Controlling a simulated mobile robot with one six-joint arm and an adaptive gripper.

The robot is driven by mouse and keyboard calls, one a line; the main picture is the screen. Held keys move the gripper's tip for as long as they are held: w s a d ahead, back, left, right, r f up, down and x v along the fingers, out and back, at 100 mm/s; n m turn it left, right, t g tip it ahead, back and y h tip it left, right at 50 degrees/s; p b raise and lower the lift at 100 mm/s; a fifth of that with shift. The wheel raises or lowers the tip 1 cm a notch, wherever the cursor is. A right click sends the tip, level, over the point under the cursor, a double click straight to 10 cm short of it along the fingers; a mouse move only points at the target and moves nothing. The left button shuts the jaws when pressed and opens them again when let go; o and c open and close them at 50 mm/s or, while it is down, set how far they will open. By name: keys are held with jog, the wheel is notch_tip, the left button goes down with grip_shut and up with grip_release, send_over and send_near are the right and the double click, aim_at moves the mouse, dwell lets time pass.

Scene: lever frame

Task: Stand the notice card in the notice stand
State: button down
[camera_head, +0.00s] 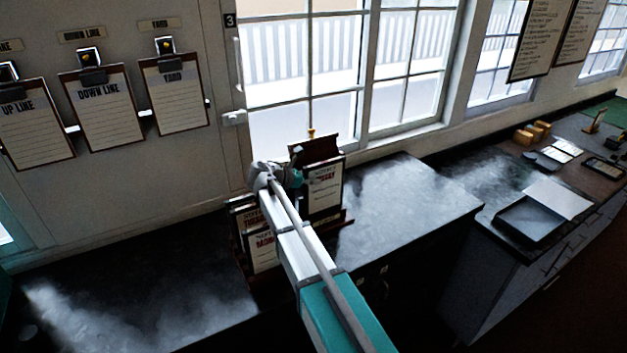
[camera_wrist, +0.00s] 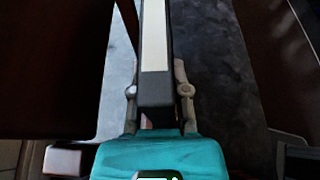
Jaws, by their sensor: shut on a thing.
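A dark-framed notice card (camera_head: 325,187) with a white face and red and black lettering stands roughly upright beside my gripper (camera_head: 290,178) in the head view. In the wrist view my gripper (camera_wrist: 158,95) is shut on a dark, narrow piece with a white strip (camera_wrist: 155,40), seen nearly edge-on; it appears to be this card. A dark wooden board (camera_head: 315,148) with a brass knob, possibly the notice stand, rises behind it. More notice cards (camera_head: 262,252) stand in a dark rack to the left, partly covered by my arm.
The dark counter (camera_head: 400,205) is clear to the right of the cards. A window (camera_head: 305,60) is behind. Clipboards (camera_head: 100,108) hang on the left wall. A tray (camera_head: 530,219) and small blocks (camera_head: 532,133) sit on the right counter.

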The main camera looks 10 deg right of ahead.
aim_at(315, 190)
jog(key=shift+f+b, duration=0.8)
jog(key=shift+s+d+f+b, duration=0.1)
jog(key=shift+s+f+b, duration=0.25)
jog(key=shift+s+b, duration=0.3)
jog(key=shift+s+d+f+b, duration=0.1)
jog(key=shift+s+f+b, duration=0.3)
jog(key=shift+b, duration=0.45)
jog(key=shift+r, duration=0.1)
jog(key=c, duration=1)
grip_release()
jog(key=shift+w, duration=0.15)
jog(key=shift+o, duration=1)
jog(key=shift+w+a+f, duration=0.3)
jog(key=shift+w+f, duration=0.3)
jog(key=shift+w, duration=0.15)
jog(key=o, duration=0.3)
jog(key=shift+s+d+r, duration=0.15)
jog(key=shift+s, duration=0.2)
jog(key=shift+d+r+p, duration=0.1)
jog(key=shift+r+p, duration=0.05)
jog(key=shift+p, duration=0.15)
